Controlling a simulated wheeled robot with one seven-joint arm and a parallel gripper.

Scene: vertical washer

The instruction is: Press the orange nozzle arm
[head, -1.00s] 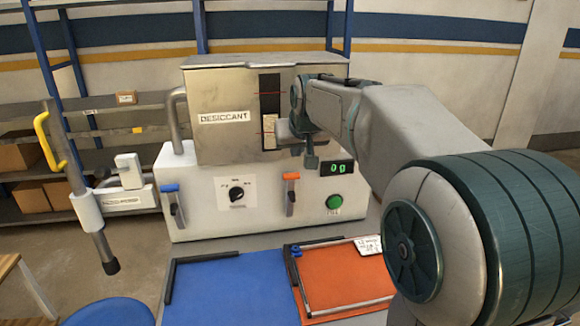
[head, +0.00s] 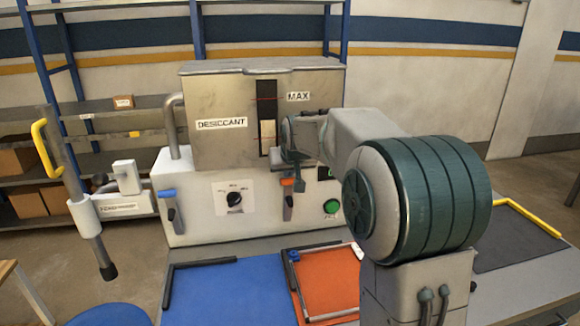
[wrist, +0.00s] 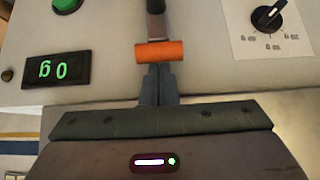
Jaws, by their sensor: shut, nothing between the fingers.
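The orange nozzle arm is a lever with an orange cylindrical end on the white front panel of the machine. In the head view the orange nozzle arm (head: 287,184) shows just behind my gripper (head: 299,184), which partly covers it. In the wrist view the orange end (wrist: 159,51) lies right at the tips of my gripper (wrist: 159,70). The fingers are together with nothing between them. The tips look very close to the orange end; I cannot tell whether they touch it.
A blue-tipped lever (head: 168,193), a dial (head: 235,199) and a green button (head: 331,206) share the panel. The steel desiccant hopper (head: 220,105) stands above. A blue mat (head: 230,295) and an orange mat (head: 330,280) lie in front. A display (wrist: 56,70) shows in the wrist view.

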